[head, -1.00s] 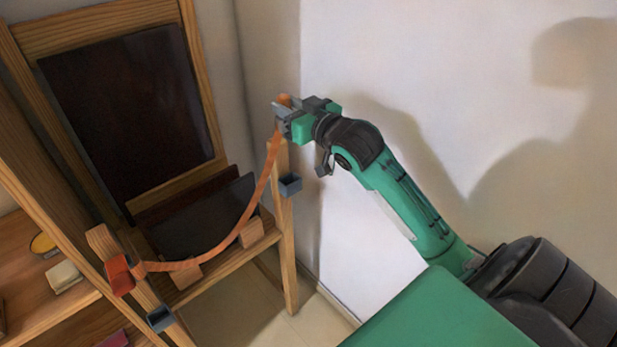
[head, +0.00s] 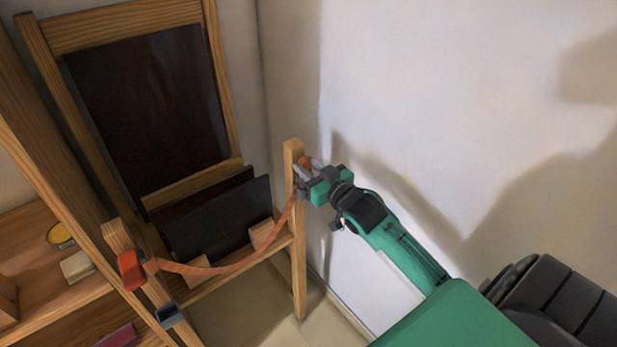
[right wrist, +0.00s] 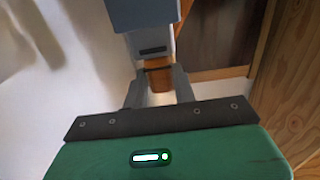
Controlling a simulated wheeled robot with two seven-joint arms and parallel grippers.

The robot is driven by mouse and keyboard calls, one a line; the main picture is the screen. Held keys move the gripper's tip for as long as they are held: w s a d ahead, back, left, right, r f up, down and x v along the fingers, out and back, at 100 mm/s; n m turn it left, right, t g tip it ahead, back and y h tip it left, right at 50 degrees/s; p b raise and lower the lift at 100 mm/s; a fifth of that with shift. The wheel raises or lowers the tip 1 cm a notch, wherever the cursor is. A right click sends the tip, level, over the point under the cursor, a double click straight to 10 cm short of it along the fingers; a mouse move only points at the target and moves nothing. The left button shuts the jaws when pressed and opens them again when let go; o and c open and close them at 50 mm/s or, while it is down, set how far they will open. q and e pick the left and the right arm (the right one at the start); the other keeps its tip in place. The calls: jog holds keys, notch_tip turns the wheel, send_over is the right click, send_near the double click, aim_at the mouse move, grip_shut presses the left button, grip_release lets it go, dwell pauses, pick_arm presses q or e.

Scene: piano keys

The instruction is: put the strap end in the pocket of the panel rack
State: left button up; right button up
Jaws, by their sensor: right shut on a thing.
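The orange strap (head: 225,268) sags across the front of the wooden panel rack (head: 299,255), from a red-orange block (head: 131,270) on the left post to my right gripper (head: 308,172). My right gripper is shut on the strap end (head: 306,161), beside the upper part of the right post. In the right wrist view the orange end (right wrist: 160,78) shows between the fingers, just below a blue-grey pocket (right wrist: 143,14). I cannot tell whether the end is inside it. In the head view my gripper largely hides that pocket. My left gripper is not in view.
Another blue-grey pocket (head: 169,315) is on the left post. Dark panels (head: 222,218) stand on the rack's ledge, with wooden blocks in front. A shelf at left holds a yellow round thing (head: 60,236) and a pale block (head: 77,266). A white wall (head: 430,110) is close behind my right arm.

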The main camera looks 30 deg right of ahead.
notch_tip(320, 180, down, 3)
jog(key=shift+f, duration=0.1)
jog(key=o, duration=0.8)
jog(key=shift+o, duration=1.2)
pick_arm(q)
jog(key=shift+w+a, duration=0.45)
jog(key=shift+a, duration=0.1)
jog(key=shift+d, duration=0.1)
